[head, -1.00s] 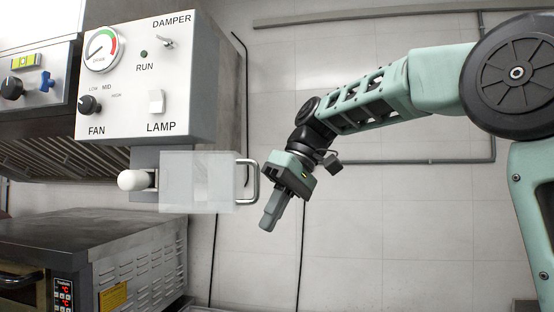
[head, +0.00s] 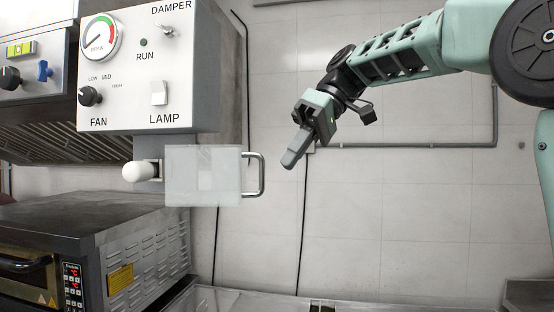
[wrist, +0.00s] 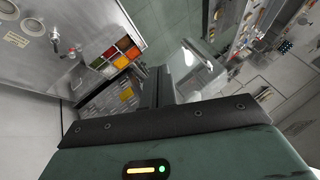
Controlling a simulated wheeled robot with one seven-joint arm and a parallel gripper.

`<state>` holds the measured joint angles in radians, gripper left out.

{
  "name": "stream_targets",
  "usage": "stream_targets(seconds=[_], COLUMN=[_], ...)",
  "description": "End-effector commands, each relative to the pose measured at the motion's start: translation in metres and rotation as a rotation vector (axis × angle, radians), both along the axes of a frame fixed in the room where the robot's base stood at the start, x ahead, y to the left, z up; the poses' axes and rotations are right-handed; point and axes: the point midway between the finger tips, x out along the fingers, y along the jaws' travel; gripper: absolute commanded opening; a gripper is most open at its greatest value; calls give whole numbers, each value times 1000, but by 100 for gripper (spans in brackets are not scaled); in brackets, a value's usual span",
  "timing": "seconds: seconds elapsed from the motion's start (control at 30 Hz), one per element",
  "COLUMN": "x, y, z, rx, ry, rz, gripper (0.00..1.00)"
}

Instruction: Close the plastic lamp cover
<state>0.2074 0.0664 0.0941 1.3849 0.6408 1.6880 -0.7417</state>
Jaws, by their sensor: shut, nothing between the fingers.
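The lamp cover (head: 222,176) is a pale, see-through box with a metal handle (head: 257,175) on its right side. It hangs below the control box, to the right of a white bulb (head: 138,172). The bulb shows bare and outside the cover. My gripper (head: 287,162) is shut and empty, to the right of the handle and apart from it, pointing down and left. In the wrist view its dark fingers (wrist: 160,88) show near the middle.
The control box (head: 150,70) with gauge, knobs and LAMP switch (head: 159,93) is above the cover. An oven (head: 100,235) stands below left. A pipe (head: 420,145) runs along the tiled wall behind my arm. The space right of the handle and below my gripper is free.

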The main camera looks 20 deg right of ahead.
Motion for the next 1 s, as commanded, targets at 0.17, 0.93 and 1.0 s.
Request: stream_targets(seconds=[0.17,0.93,1.0], x=[-9,-20,-18], y=[23,46,50], z=[-9,-14,-14], rx=[-1,-1,-1], ry=[0,0,1], rz=[1,-9,-18], gripper=[0,0,0])
